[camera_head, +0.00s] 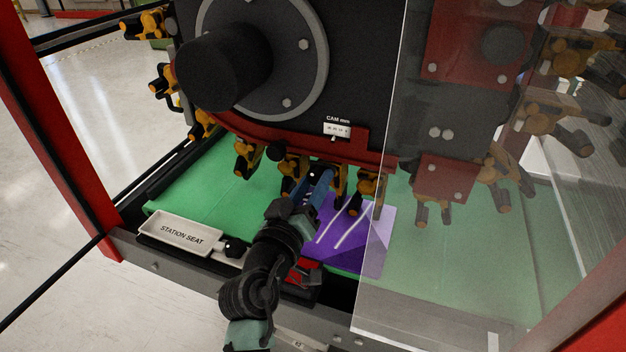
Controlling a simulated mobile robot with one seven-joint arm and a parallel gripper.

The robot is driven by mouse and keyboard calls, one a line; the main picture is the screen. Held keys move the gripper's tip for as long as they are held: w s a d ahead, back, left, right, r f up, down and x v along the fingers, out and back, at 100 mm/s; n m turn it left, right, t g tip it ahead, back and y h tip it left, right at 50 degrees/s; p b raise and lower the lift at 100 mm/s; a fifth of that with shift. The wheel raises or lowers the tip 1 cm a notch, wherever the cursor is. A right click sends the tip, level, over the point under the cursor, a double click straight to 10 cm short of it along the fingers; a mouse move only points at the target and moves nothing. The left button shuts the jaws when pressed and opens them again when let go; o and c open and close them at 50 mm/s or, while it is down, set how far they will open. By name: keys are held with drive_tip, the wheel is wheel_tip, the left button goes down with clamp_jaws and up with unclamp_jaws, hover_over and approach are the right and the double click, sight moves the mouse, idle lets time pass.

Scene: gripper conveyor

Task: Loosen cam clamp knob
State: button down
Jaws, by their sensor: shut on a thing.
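My gripper (321,178) has blue fingers and reaches up from the front, over the purple sheet, to the lower edge of the red cam rail (360,150). Its fingers are shut on a small part there, which they hide almost fully. By its place under the cam rail it looks like the cam clamp knob, but I cannot make out its shape or how far it is turned. A white "CAM mm" scale (337,130) with a small pointer sits on the rail just above my fingertips.
Several orange-and-black clamps (249,158) hang around the dark wheel, close on both sides of my gripper. A clear panel (450,200) stands on the right. Below lie a green belt (195,195), a purple sheet (370,250), a "STATION SEAT" tray (160,226) and a black knob (235,247).

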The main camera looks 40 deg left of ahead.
drive_tip(key=n+p, duration=0.2)
drive_tip(key=n, duration=0.4)
drive_tip(key=shift+n, duration=0.3)
drive_tip(key=shift+n+p, duration=1.15)
drive_tip(key=shift+n, duration=1.15)
drive_tip(key=shift+f, duration=0.1)
drive_tip(key=shift+c, duration=1.9)
unclamp_jaws()
drive_tip(key=shift+s, duration=0.15)
drive_tip(key=b+v, duration=0.1)
drive_tip(key=v, duration=1.1)
drive_tip(key=shift+s, duration=0.35)
